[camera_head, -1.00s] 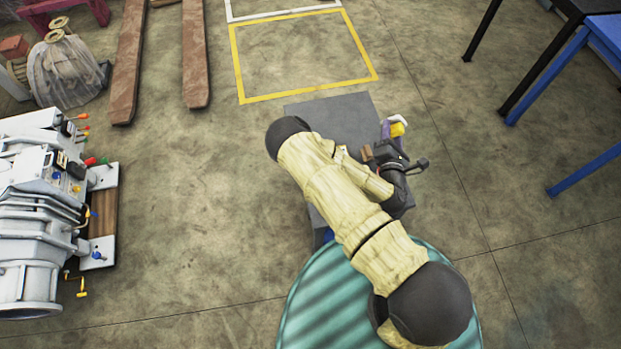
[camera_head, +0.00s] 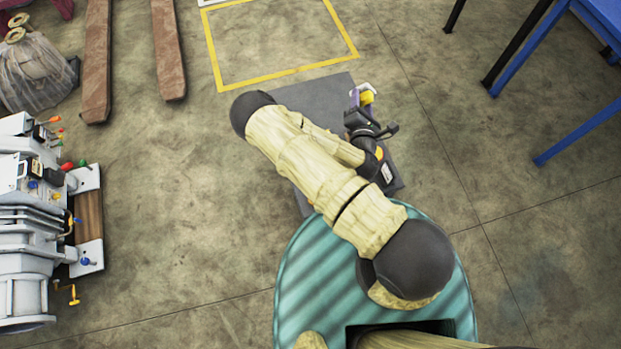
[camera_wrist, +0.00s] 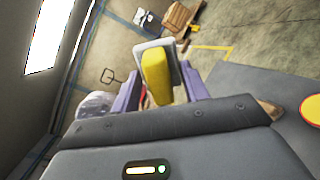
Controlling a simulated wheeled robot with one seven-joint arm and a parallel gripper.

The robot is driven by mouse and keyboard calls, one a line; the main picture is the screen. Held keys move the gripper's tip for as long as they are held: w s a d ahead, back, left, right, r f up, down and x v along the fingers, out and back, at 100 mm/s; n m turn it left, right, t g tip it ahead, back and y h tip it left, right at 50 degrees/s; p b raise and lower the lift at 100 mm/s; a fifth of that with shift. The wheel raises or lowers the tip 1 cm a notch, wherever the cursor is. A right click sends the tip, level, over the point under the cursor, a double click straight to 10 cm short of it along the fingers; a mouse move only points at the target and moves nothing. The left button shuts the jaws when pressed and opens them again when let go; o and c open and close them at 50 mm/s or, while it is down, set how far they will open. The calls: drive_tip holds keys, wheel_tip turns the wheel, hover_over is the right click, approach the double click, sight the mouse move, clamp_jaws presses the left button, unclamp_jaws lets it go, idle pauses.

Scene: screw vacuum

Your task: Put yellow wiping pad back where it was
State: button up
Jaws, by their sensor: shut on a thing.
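The yellow wiping pad (camera_wrist: 156,76) shows in the wrist view, with a light grey plate (camera_wrist: 172,60) against its far side. My gripper (camera_wrist: 160,90) is shut on the pad, with a purple finger on each side of it. In the head view the yellow pad (camera_head: 367,97) is small at the end of my gripper (camera_head: 361,95). It is held above the right edge of a dark grey flat surface (camera_head: 325,95). Much of that surface is hidden by my arm.
A white and grey pump machine (camera_head: 30,230) stands at the left. A blue table (camera_head: 585,130) is at the upper right. A yellow floor outline (camera_head: 285,72) lies beyond the grey surface. Two brown beams (camera_head: 168,50) are at the upper left. The floor between is clear.

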drive_tip(key=s+d+f+m+g+h+b, duration=0.4)
drive_tip(key=f+m+g, duration=0.2)
drive_tip(key=f+g, duration=0.15)
drive_tip(key=s+d+f+m+g+h+b, duration=0.35)
drive_tip(key=f+m+g, duration=0.25)
drive_tip(key=f, duration=0.2)
drive_tip(key=s+a+f+m+g+y+b, duration=0.1)
drive_tip(key=f+m, duration=0.1)
drive_tip(key=s+a+f+m+g+y+b, duration=0.1)
drive_tip(key=a+f+g+b, duration=0.1)
drive_tip(key=f, duration=0.1)
drive_tip(key=s+a+f+m+g+y+b, duration=0.1)
drive_tip(key=f+m, duration=0.1)
drive_tip(key=f, duration=0.1)
drive_tip(key=shift+s+a+f+m+y+b, duration=0.2)
drive_tip(key=shift+a+m+y+b, duration=0.1)
drive_tip(key=shift+b, duration=0.1)
drive_tip(key=w+a+m+y+b, duration=0.2)
drive_tip(key=a+b, duration=0.1)
drive_tip(key=a, duration=0.6)
drive_tip(key=w+a+f+m+y+b, duration=0.1)
drive_tip(key=w+a+m+y+b, duration=0.1)
drive_tip(key=a, duration=0.7)
drive_tip(key=shift+w+m+y+b, duration=0.4)
drive_tip(key=shift+m+y+b, duration=0.15)
drive_tip(key=shift+y, duration=0.2)
drive_tip(key=shift+f, duration=0.1)
